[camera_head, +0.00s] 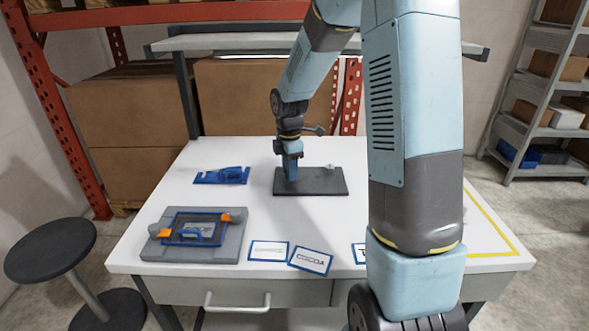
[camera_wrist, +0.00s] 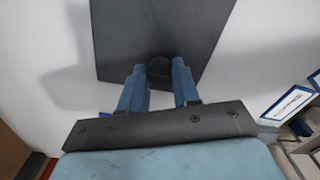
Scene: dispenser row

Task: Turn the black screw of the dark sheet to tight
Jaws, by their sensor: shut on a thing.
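In the wrist view the dark sheet (camera_wrist: 150,25) fills the top middle. The black screw (camera_wrist: 159,67) shows as a dark round shape between my fingertips, hard to make out against the sheet. My gripper (camera_head: 291,178) points down over the left part of the sheet. In the wrist view my gripper (camera_wrist: 160,72) has its two blue fingers on either side of the screw, shut on it. In the head view the screw is hidden by the fingers. How far it is turned cannot be told.
A blue part (camera_head: 222,176) lies left of the sheet. A grey fixture (camera_head: 160,246) with orange clamps stands at the front left. Labelled cards (camera_head: 268,251) lie along the front edge. A small pale object (camera_head: 330,167) is at the sheet's far edge.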

